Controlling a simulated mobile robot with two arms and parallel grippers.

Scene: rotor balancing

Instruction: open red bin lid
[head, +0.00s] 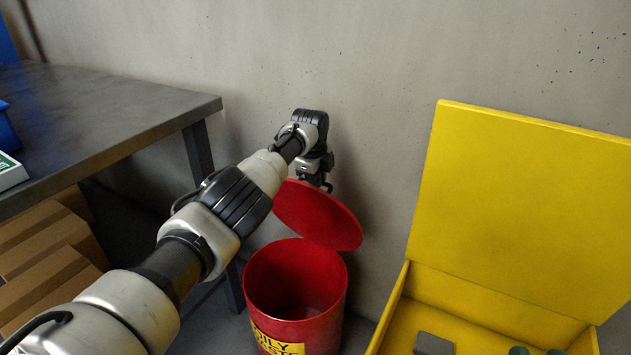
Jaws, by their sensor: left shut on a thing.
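The red bin (333,306) stands on the floor against the wall, with a yellow label on its front that is partly cut off by the frame. Its round red lid (318,214) is raised and tilted above the back of the rim, so the mouth is uncovered and the inside shows. My left gripper (323,184) is at the lid's upper edge and is shut on it. The fingertips are small and partly hidden by the lid and my wrist. My left arm crosses over the left side of the bin. My right gripper is out of view.
A yellow box (510,205) with its lid up stands at the right, with a few dark items inside. A dark table (110,100) is at the left, with cardboard boxes (45,250) beneath it. The grey wall is close behind the bin.

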